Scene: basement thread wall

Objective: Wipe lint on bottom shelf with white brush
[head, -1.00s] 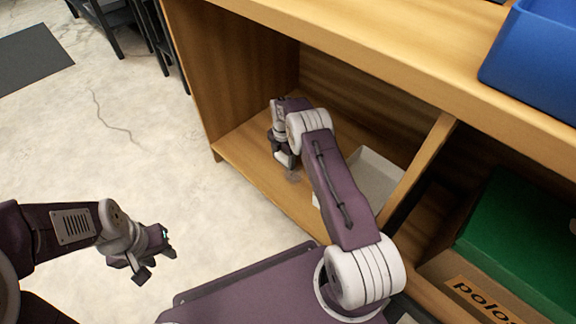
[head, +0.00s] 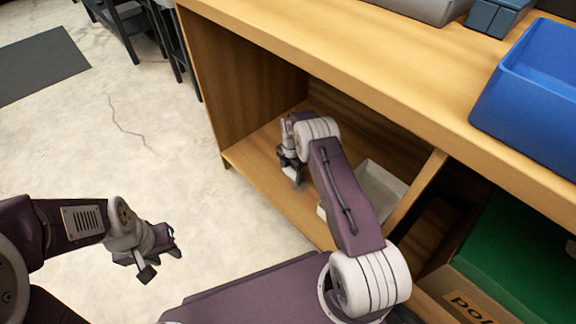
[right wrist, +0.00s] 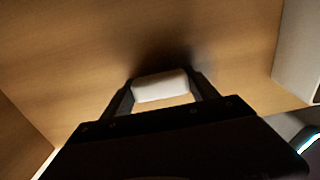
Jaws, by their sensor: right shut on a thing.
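My right gripper (head: 292,172) reaches into the left compartment of the bottom shelf (head: 305,208). In the right wrist view, my right gripper (right wrist: 160,92) is shut on a white block-like thing (right wrist: 161,86), which looks like the white brush. It is held just over or against the wooden shelf board (right wrist: 80,60); whether it touches cannot be told. A lint patch is not clearly visible now. My left gripper (head: 152,262) hangs over the floor at the left, its jaws apart and empty.
A white-grey tray (head: 378,190) stands in the same compartment, right of my right gripper. A divider (head: 418,192) separates it from a compartment with a green box (head: 530,240). A blue bin (head: 530,95) stands on the top.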

